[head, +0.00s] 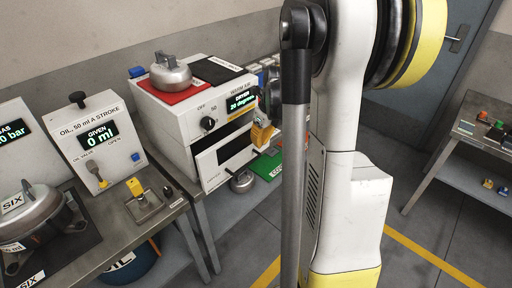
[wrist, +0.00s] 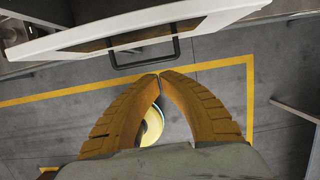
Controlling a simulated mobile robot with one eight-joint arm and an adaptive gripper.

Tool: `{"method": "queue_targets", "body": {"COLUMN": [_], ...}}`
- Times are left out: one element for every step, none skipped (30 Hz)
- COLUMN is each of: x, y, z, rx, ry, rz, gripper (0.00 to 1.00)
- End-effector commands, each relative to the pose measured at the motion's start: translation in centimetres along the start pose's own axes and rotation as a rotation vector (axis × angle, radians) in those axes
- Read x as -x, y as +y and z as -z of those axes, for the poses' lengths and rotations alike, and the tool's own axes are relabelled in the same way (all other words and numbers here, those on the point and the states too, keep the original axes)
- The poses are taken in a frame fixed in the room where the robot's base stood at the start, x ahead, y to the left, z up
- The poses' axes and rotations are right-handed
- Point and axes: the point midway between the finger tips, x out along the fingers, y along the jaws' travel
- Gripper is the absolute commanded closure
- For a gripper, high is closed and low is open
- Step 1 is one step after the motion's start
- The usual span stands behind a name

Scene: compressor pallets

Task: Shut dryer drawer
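The white dryer (head: 178,112) stands on the grey bench in the head view, its display reading 20 degrees. Its drawer (head: 208,170) has a white front with a dark window, and a dark gap shows above it; how far it stands out is hard to tell. In the wrist view the drawer front (wrist: 205,14) crosses the top, with a dark bar handle (wrist: 145,63) below it. My gripper (wrist: 158,75) has its orange fingertips together, empty, just short of the handle. It also shows in front of the drawer's right side in the head view (head: 262,137).
A metal pot (head: 170,72) sits on a red mat on the dryer. The oil unit (head: 97,135) stands left. Open floor lies below my gripper.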

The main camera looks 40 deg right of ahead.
Motion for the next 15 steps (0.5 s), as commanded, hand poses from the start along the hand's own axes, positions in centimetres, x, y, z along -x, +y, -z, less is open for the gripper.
{"method": "queue_targets", "body": {"x": [1.0, 1.4, 1.8, 2.1, 2.2, 2.3, 2.2, 1.9, 1.5, 1.2, 0.8, 0.5, 0.3, 0.2, 0.2], "y": [0.0, 0.0, 0.0, 0.0, 0.0, -0.2, -0.5, -0.9, -1.6, -2.3, -3.1, -4.2, -5.0, -5.8, -6.9], "z": [0.0, 0.0, 0.0, 0.0, 0.0, 0.2, 0.4, 0.7, 1.2, 1.6, 2.1, 2.8, 3.3, 3.8, 4.4], "rx": [-0.001, -0.001, -0.001, -0.001, -0.001, -0.003, -0.005, -0.006, -0.010, -0.012, -0.013, -0.013, -0.013, -0.013, -0.011], "ry": [0.000, 0.000, 0.000, 0.000, -0.001, -0.008, -0.020, -0.039, -0.075, -0.110, -0.151, -0.212, -0.259, -0.304, -0.361], "rz": [0.000, 0.000, 0.000, 0.000, -0.001, -0.004, -0.009, -0.016, -0.029, -0.039, -0.047, -0.054, -0.057, -0.055, -0.048], "gripper": [1.00, 1.00, 1.00, 1.00, 1.00, 1.00, 1.00, 1.00, 1.00, 1.00, 1.00, 1.00, 1.00, 1.00, 1.00]}}
